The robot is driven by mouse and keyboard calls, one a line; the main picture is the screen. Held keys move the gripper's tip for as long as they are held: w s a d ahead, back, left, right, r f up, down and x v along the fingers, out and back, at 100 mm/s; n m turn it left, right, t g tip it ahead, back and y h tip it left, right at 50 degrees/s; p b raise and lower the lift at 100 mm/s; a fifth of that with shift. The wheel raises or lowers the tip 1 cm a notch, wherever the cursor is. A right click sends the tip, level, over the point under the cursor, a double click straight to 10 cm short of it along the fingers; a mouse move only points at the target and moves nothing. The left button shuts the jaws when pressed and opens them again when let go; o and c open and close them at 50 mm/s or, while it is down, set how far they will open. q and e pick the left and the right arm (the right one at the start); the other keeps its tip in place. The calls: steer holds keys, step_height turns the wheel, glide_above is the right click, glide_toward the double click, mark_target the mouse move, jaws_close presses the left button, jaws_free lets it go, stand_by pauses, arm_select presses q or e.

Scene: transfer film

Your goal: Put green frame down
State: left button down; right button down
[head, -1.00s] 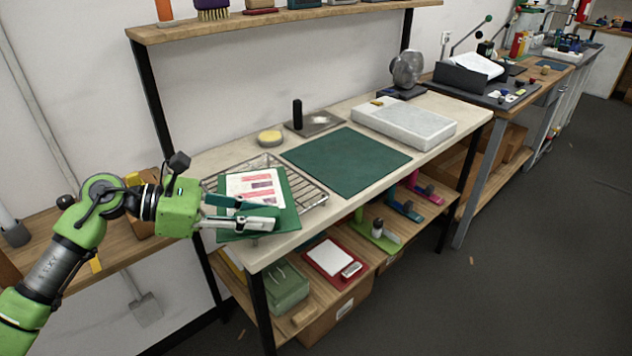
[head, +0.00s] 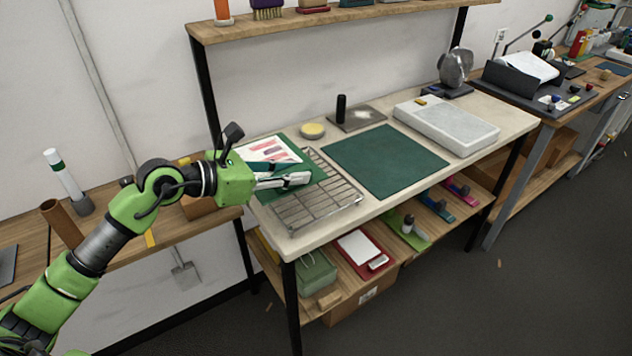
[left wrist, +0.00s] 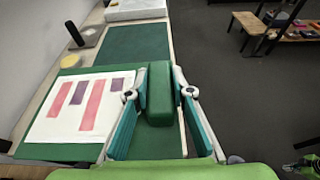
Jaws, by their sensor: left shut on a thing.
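The green frame (head: 313,180) is a flat green board with a white sheet (head: 265,150) bearing pink and purple bars. It lies level over the back left part of the wire rack (head: 318,208); I cannot tell whether it touches the rack. My left gripper (head: 284,180) is shut on it. In the left wrist view the two fingers (left wrist: 160,94) flank a raised green grip block on the frame (left wrist: 35,151), and the sheet (left wrist: 78,106) lies left of them. The rack is hidden under the frame there.
On the bench, a dark green mat (head: 386,160) lies right of the rack. Behind are a yellow round pad (head: 312,131) and a dark-handled plate (head: 356,119). A white slab (head: 447,126) stands farther right. A shelf (head: 340,22) runs above the back edge.

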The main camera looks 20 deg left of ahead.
arm_select(q)
steer(key=w, duration=0.1)
steer(key=w+d+f, duration=0.1)
steer(key=w, duration=0.1)
steer(key=w+p, duration=0.1)
steer(key=shift+w+d+f, duration=0.15)
steer(key=shift+d+f, duration=0.2)
steer(key=shift+d, duration=0.05)
glide_above(319, 201)
step_height(319, 201, down, 6)
steer(key=shift+r+p, duration=0.2)
steer(key=shift+p, duration=0.25)
step_height(319, 201, down, 2)
steer(key=shift+d+f+p, duration=0.1)
steer(key=shift+f+p, duration=0.05)
steer(key=shift+p, duration=0.25)
steer(key=shift+f, duration=0.55)
steer(key=shift+f, duration=0.1)
steer(key=c, duration=1.8)
jaws_free()
